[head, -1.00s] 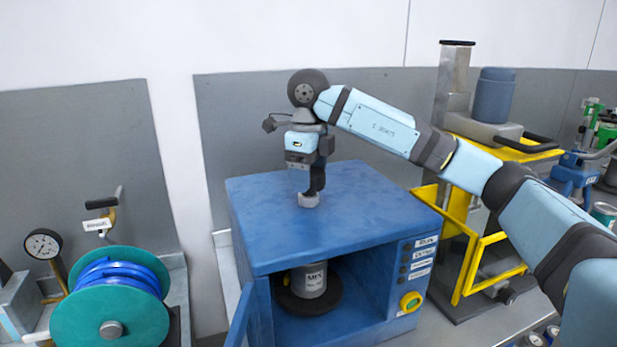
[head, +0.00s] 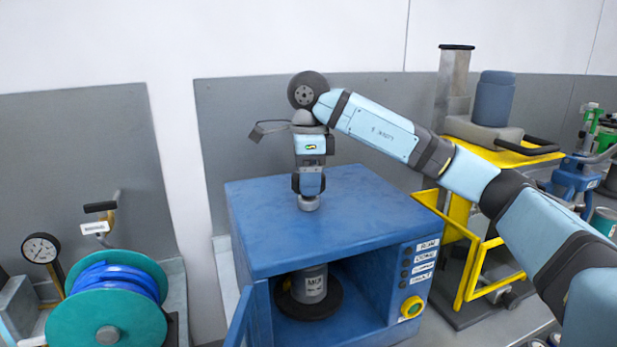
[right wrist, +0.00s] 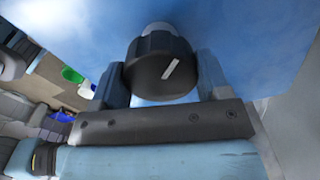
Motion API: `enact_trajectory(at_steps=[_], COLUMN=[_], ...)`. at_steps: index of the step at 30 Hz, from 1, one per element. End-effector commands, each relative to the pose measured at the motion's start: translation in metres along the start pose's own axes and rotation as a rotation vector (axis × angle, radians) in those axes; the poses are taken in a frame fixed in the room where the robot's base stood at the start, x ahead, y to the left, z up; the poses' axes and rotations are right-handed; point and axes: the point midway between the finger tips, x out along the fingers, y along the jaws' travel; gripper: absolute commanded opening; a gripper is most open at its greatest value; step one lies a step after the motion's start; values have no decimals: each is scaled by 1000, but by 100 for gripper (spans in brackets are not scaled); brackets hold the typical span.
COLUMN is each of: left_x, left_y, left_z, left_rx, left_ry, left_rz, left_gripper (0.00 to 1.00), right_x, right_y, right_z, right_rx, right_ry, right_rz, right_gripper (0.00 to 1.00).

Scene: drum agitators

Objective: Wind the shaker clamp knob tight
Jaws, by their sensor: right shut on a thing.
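The blue shaker cabinet (head: 290,238) stands in the middle of the head view with its front open. Its clamp knob (head: 308,203) sits on top, mostly covered by my gripper there. In the right wrist view the knob (right wrist: 160,68) is black and round with a white line slanting across its face. My right gripper (head: 309,190) points down over the cabinet top and is shut on the knob, one finger on each side. A labelled can (head: 308,284) stands inside the cabinet on a dark round plate (head: 322,304). My left gripper is not in view.
A yellow-framed press (head: 475,255) stands close to the cabinet's right. A teal and blue reel (head: 112,300) and a gauge (head: 40,248) are at the left. A yellow-ringed button (head: 411,307) is on the cabinet front. A grey wall panel is behind.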

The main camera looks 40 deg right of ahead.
Motion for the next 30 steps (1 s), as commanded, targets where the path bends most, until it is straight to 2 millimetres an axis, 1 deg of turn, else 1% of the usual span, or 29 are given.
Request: enact_trajectory(at_steps=[10,11,12,13,14,23,26,30], left_x=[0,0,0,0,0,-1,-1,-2], left_y=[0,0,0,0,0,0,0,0], left_z=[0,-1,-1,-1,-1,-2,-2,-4], left_rx=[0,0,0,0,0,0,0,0], left_ry=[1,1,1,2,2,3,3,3], left_rz=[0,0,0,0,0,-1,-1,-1], left_gripper=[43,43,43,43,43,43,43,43], right_x=[-1,-1,-1,-1,-1,-2,-11,-36], right_y=[0,0,0,0,0,0,0,-1], right_z=[0,0,0,0,0,0,0,0], right_rx=[-1,0,0,0,0,0,1,1], right_ry=[-1,-1,-1,-1,-1,-1,-2,-3], right_rz=[-1,-1,-1,-1,-1,-1,-3,-5], right_gripper=[46,76,86,92,95,95,95,95])
